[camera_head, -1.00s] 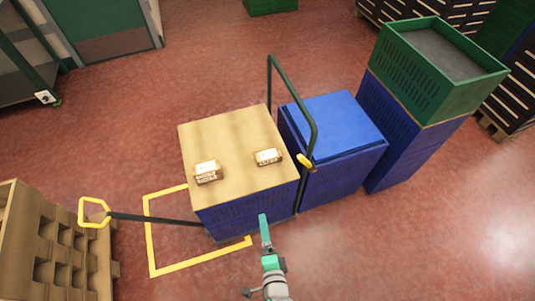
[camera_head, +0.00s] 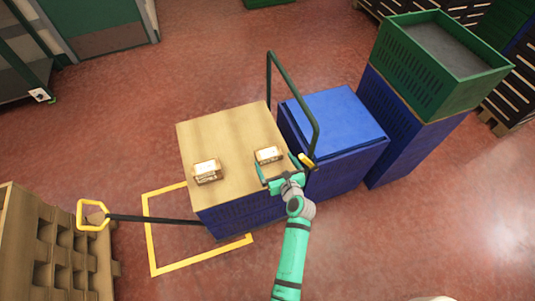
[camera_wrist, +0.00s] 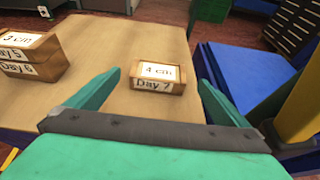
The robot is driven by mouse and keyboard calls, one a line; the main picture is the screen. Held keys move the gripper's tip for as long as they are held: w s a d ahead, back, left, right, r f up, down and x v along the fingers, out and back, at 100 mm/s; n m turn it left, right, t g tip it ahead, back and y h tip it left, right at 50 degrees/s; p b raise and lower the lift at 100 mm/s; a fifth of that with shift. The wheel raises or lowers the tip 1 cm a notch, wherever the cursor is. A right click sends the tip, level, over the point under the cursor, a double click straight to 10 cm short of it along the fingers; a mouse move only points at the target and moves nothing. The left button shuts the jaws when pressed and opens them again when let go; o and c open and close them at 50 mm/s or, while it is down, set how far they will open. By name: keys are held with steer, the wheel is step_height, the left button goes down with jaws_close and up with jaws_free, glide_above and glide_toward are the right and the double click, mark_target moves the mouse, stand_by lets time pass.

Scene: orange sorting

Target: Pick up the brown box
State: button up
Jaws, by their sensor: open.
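A small brown box (camera_head: 268,155) with white labels lies on the right part of a tan board. In the wrist view the box (camera_wrist: 158,84) reads "4 cm" and "Day 7". A second brown box (camera_head: 207,171) sits to its left on the board; in the wrist view it (camera_wrist: 26,67) reads "3 cm" and "Day 5", with another "Day" label below. My gripper (camera_head: 281,168) is open at the board's right front edge. In the wrist view its two fingers (camera_wrist: 153,85) stand on either side of the "Day 7" box, short of it, and do not visibly touch it.
The tan board (camera_head: 228,128) tops a blue crate (camera_head: 245,218). A dark green handle frame (camera_head: 268,85) with a yellow grip rises close beside my gripper.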

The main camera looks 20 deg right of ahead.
mark_target(269, 152)
steer(key=shift+x, duration=1.15)
steer(key=shift+w+d+f, duration=0.15)
steer(key=shift+w+f, duration=0.1)
steer(key=shift+w, duration=0.05)
steer(key=shift+w+f, duration=0.1)
steer(key=shift+w, duration=0.2)
steer(key=shift+a+x, duration=0.15)
steer(key=shift+x, duration=1)
steer(key=shift+a+x, duration=0.1)
steer(key=shift+x, duration=1.05)
steer(key=c, duration=1)
